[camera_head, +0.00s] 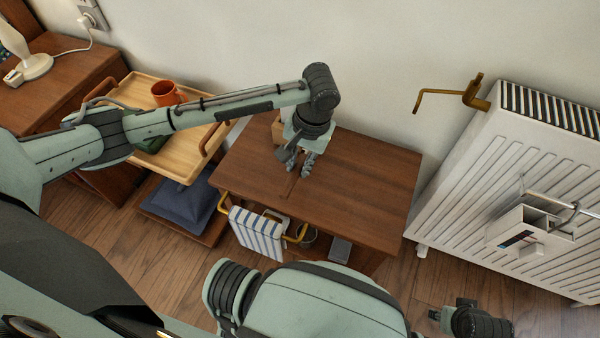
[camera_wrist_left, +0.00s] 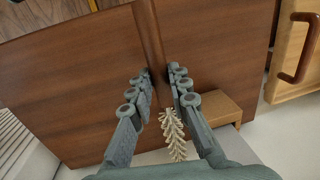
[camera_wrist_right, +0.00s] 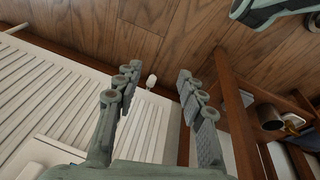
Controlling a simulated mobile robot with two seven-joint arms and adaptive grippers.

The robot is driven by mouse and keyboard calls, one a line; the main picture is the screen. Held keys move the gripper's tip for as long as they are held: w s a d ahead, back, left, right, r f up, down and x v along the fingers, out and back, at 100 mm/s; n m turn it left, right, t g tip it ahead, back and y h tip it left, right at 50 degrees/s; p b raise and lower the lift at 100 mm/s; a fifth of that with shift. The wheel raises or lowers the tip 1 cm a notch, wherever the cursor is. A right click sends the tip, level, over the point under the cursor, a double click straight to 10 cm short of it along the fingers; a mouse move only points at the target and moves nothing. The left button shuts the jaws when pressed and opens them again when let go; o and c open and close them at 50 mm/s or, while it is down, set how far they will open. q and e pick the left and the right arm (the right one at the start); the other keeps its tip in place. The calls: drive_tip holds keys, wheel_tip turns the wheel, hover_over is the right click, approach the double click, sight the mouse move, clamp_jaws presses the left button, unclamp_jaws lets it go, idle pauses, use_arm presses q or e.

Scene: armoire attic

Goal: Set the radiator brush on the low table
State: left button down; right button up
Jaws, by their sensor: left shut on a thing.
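The radiator brush has a brown wooden handle (camera_wrist_left: 150,38) and pale bristles (camera_wrist_left: 173,135) in the left wrist view. My left gripper (camera_wrist_left: 162,78) is shut on it, with the handle running out beyond the fingertips and the bristles back between the fingers. In the head view my left gripper (camera_head: 298,168) is over the brown low table (camera_head: 365,180), towards its left side. The handle looks close to the tabletop; I cannot tell whether it touches. My right gripper (camera_wrist_right: 158,82) is open and empty in the right wrist view, near the white radiator (camera_wrist_right: 65,75).
A small wooden block (camera_wrist_left: 222,108) is at the table's back edge. A wooden tray (camera_head: 190,135) with an orange mug (camera_head: 166,93) stands to the left. A striped cloth (camera_head: 258,232) hangs at the table's front. The radiator (camera_head: 520,165) stands right. The tabletop's right half is clear.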

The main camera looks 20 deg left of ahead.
sight(299, 182)
use_arm(q)
wheel_tip(299, 182, down, 4)
drive_tip(key=shift+w+r, duration=0.15)
drive_tip(key=shift+f, duration=0.25)
use_arm(e)
drive_tip(key=shift+w+r, duration=0.15)
drive_tip(key=shift+r, duration=0.5)
use_arm(q)
drive_tip(key=c, duration=1.9)
unclamp_jaws()
drive_tip(key=shift+f, duration=0.1)
drive_tip(key=o, duration=0.5)
drive_tip(key=shift+c, duration=0.2)
use_arm(e)
drive_tip(key=shift+s+f, duration=0.25)
drive_tip(key=shift+f, duration=0.15)
